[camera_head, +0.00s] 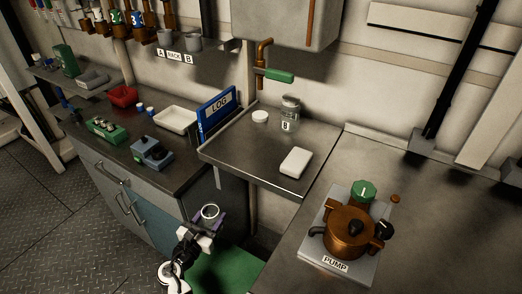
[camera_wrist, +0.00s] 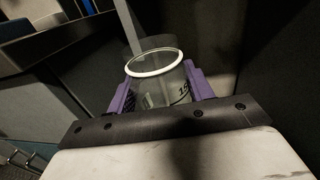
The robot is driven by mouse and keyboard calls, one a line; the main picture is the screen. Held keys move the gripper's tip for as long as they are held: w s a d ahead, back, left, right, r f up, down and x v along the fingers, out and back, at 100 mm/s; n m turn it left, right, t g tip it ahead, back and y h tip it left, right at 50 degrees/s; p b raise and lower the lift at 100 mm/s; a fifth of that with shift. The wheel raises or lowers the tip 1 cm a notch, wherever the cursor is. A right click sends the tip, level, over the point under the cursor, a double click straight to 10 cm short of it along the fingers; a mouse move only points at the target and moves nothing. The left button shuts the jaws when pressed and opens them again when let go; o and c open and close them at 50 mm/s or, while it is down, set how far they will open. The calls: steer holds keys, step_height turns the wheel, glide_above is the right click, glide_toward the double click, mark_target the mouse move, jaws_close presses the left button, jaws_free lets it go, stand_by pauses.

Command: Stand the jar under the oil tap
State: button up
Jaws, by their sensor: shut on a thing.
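My gripper (camera_head: 207,218) is low in the head view, in front of the cabinets and below the counter tops. Its purple fingers are shut around an open clear glass jar (camera_head: 210,211). In the wrist view the jar (camera_wrist: 158,84) stands between the fingers, its pale rim up and dark marks on its side; it looks empty. A copper tap (camera_head: 262,55) with a green handle (camera_head: 279,76) comes from the wall box above the middle counter; no label on it can be read. The counter area below the tap (camera_head: 240,140) is apart from the jar.
On the middle counter stand a closed jar marked B (camera_head: 290,118), a white lid (camera_head: 260,116) and a white block (camera_head: 295,162). A blue LOG binder (camera_head: 217,112) stands at its left edge. A copper pump (camera_head: 348,232) sits on the right counter. The middle counter's front is clear.

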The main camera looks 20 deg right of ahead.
steer(key=s+d+r+h, duration=0.1)
steer(key=s+d+r, duration=0.1)
steer(key=r, duration=0.7)
steer(key=s+d+r+m+g, duration=0.1)
steer(key=s+r, duration=0.1)
steer(key=r, duration=0.8)
steer(key=s+d+r+h, duration=0.1)
steer(key=s+d+r, duration=0.1)
steer(key=r, duration=0.7)
steer(key=shift+d+f+p+x, duration=0.1)
steer(key=shift+f+p+x, duration=0.45)
steer(key=shift+x, duration=2.25)
steer(key=shift+d+f+p+x, duration=0.1)
steer(key=shift+f+p+x, duration=0.45)
steer(key=shift+x, duration=2.3)
steer(key=shift+f+p+x, duration=0.25)
steer(key=shift+f+x, duration=0.6)
steer(key=shift+x, duration=1.95)
steer(key=shift+f, duration=0.1)
steer(key=o, duration=1)
steer(key=shift+o, duration=0.2)
